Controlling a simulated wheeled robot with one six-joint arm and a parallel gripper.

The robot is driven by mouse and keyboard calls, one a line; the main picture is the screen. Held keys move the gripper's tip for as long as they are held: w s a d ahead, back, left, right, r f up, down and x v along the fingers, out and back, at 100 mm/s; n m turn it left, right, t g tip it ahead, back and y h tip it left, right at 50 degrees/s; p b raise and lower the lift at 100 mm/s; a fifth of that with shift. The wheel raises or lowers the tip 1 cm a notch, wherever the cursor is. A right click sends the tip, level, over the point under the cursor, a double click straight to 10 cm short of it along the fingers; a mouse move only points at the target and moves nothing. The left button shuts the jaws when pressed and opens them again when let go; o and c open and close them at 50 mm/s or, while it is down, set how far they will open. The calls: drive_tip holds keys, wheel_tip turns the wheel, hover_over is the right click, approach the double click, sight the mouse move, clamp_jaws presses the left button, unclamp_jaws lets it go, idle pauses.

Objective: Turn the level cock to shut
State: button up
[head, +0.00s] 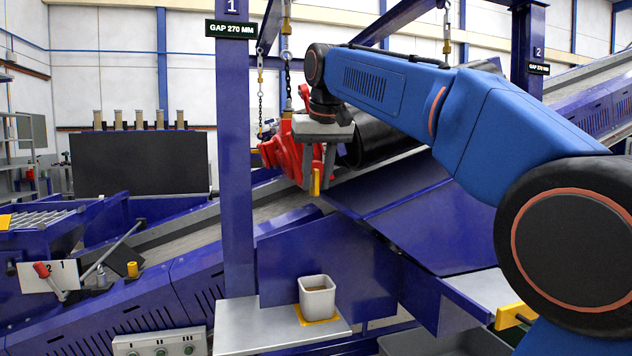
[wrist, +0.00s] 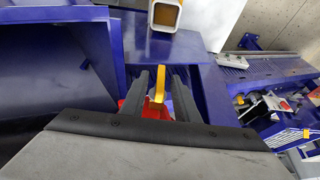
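The level cock shows as a yellow lever (wrist: 157,84) on a red body (wrist: 150,110) in the wrist view. In the head view, the yellow lever (head: 316,183) shows below the red housing (head: 283,152), partly behind my gripper. My gripper (head: 317,180) reaches down beside the red housing with its fingers apart. In the wrist view, the two dark fingers of my gripper (wrist: 167,80) stand on either side of the lever. Contact cannot be told.
A blue post (head: 236,170) stands left of my gripper. A white cup (head: 317,296) on a yellow pad sits on the grey shelf (head: 245,325) below. A blue sloping chute (head: 430,225) lies under my arm. Chains (head: 287,75) hang above the red housing.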

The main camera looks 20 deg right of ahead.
drive_tip(key=shift+w+f, duration=0.2)
drive_tip(key=shift+f, duration=0.25)
